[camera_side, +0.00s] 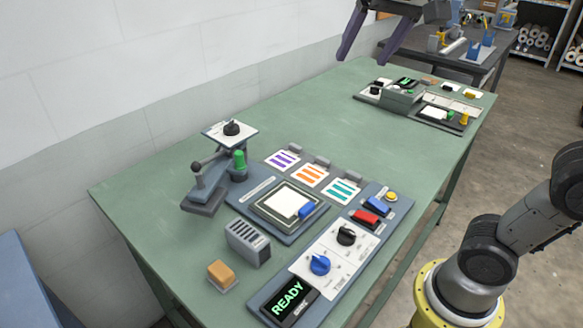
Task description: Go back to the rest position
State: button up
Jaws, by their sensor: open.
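My gripper (362,57) shows at the top edge of the side view, with two dark purple-grey fingers pointing down. The fingers are spread apart, with nothing between them. It appears high above the green table (330,110) and clear of the press panel; its exact height cannot be told. The panel has a display (290,300) reading READY in green, a blue knob (320,265), a black knob (346,236), red and blue switches and a yellow button (391,197). A white sheet (287,202) lies on the plate beside a blue block (307,211).
A lever stand with a green-handled post (239,160) rises at the left. A grey slotted rack (248,243) and an orange block (222,272) stand near the front. Three striped cards (311,175) lie behind the plate. A second panel (410,100) sits at the far end. The middle is clear.

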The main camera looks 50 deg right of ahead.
jog(key=s+a+f+n+y, duration=0.1)
jog(key=s+a+f+n, duration=0.1)
jog(key=s+f+n, duration=0.5)
jog(key=s+f, duration=0.5)
jog(key=f, duration=0.6)
jog(key=shift+s+n+y, duration=0.2)
jog(key=shift+n+y, duration=0.2)
